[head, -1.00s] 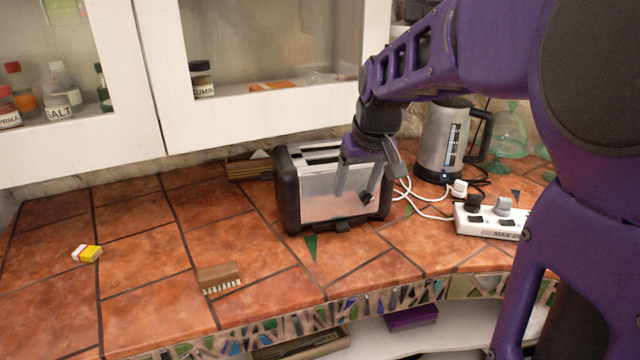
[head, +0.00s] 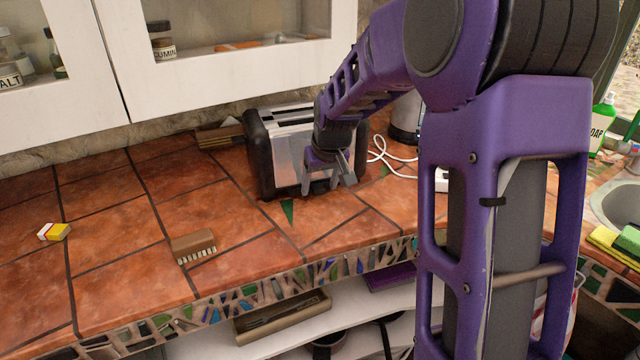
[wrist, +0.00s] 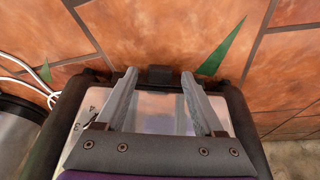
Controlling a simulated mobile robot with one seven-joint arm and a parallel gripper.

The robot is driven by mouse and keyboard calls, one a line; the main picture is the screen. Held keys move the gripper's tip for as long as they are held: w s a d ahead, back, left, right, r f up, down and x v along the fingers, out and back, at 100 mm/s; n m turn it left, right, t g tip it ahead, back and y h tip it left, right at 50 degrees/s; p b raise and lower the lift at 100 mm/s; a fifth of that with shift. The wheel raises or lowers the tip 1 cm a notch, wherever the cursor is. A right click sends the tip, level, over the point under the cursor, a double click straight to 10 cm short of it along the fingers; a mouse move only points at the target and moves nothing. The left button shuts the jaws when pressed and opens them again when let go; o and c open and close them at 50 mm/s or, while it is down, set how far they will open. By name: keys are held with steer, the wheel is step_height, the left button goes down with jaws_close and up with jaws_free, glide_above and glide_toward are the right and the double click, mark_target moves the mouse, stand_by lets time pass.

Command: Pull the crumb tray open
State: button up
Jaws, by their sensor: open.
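The toaster (head: 288,152), silver with black ends, stands on the tiled counter near the wall. My gripper (head: 329,186) is open and points down in front of the toaster's right half, low near the counter. In the wrist view, the crumb tray's small black tab (wrist: 159,75) sticks out at the base of the toaster's front. The tips of my open gripper (wrist: 158,82) lie on either side of the tab in the picture, with gaps to it. I cannot tell their height relative to the tab.
A white cord (head: 388,160) and the kettle (head: 405,118) are to the right. The counter's mosaic edge is in front; tiles before the toaster are clear.

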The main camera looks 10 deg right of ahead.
jaws_close()
stand_by(1.4)
